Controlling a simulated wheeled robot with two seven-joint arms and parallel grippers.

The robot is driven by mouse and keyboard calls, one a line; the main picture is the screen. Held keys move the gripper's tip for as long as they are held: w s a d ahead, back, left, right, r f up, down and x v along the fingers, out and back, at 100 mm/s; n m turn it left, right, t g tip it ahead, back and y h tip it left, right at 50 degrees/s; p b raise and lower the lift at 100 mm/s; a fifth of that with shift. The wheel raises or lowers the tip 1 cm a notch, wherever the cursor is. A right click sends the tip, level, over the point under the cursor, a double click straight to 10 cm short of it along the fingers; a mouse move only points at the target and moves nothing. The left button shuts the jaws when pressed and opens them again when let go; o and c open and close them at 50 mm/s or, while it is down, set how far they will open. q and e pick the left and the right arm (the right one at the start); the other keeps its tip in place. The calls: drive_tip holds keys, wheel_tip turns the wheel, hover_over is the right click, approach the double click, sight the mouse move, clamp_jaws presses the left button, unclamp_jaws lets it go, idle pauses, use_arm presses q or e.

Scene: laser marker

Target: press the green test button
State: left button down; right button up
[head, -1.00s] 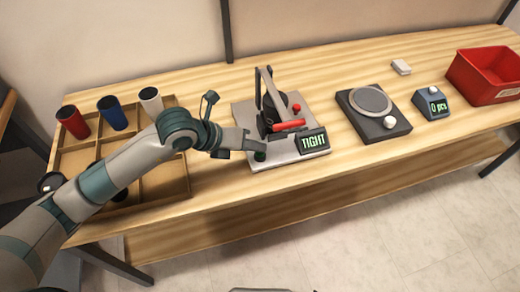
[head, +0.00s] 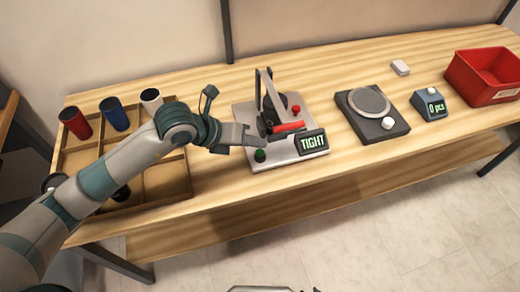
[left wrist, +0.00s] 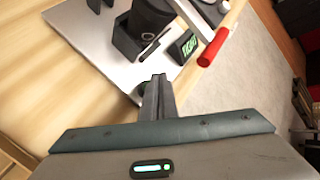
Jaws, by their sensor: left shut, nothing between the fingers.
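The green test button (head: 260,155) sits on the front left of a grey fixture plate (head: 285,158). The fixture has a black clamp with a red handle (head: 287,127) and a display (head: 312,142) reading TIGHT. My left gripper (head: 258,141) is shut and empty, its tips just above and behind the button in the head view, with the button in plain sight. In the left wrist view the shut fingers (left wrist: 157,92) point at the plate (left wrist: 88,40); a dark round part beside the tips is mostly hidden by them. My right gripper does not show.
A wooden tray (head: 177,184) with red, blue and white cylinders stands left, under my left arm. To the right are a round-topped scale (head: 388,125), a counter reading 0 pcs (head: 430,104) and a red bin (head: 486,77). The table's front strip is clear.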

use_arm(q)
wheel_tip(320, 180, up, 4)
drive_tip(key=p, duration=0.2)
drive_tip(key=shift+r+p, duration=0.2)
drive_tip(key=shift+p, duration=0.1)
idle(0.9)
